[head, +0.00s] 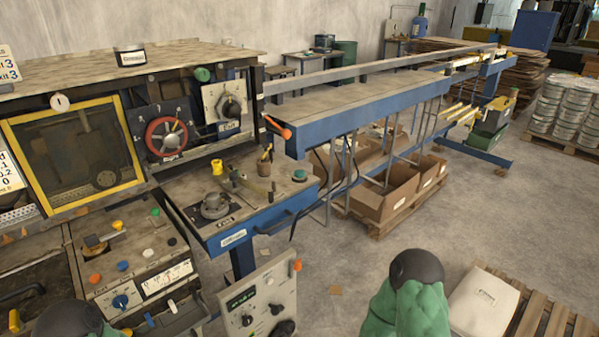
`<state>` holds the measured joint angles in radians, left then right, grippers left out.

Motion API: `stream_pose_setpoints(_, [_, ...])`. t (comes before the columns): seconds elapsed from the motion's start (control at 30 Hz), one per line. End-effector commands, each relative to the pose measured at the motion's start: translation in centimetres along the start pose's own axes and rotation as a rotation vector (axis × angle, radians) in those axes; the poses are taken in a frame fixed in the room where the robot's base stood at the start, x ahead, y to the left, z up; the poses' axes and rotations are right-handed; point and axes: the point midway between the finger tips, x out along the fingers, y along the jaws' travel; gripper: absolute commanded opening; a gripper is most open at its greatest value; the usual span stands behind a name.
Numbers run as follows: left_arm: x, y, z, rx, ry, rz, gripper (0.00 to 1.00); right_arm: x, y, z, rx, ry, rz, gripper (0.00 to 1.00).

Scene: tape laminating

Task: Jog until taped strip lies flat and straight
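No taped strip can be made out in the head view. The laminating machine stands at the left, with a yellow-framed window (75,145), a red handwheel (166,136) and a dark knob on a white plate (212,101). Below is a control panel (140,275) with coloured buttons, a blue knob (121,301) and an orange-handled lever. A pale control box (262,303) with a green display and dark knobs stands at the bottom centre. Green and black parts of my arms show at the bottom edge. Neither gripper is in view.
A blue-edged side table (235,236) holds a round dial, a yellow cup (217,167) and small tools. A long blue conveyor (365,107) runs to the back right above cardboard boxes (392,196). A pallet (555,318) with a white sack lies bottom right.

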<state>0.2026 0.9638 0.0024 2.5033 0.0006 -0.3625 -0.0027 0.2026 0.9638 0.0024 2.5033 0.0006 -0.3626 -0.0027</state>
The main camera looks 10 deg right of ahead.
Motion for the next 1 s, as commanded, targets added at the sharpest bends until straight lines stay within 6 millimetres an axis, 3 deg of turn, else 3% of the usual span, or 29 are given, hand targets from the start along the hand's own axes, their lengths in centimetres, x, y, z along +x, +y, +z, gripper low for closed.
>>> stream_pose_setpoints(0.03, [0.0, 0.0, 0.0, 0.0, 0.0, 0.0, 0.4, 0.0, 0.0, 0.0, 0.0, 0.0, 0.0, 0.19])
stream_pose_setpoints(0.1, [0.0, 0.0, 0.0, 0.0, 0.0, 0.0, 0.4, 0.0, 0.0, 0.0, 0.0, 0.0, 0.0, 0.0])
stream_pose_setpoints(1.0, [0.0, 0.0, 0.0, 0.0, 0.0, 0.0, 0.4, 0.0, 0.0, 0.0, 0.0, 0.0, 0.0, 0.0])
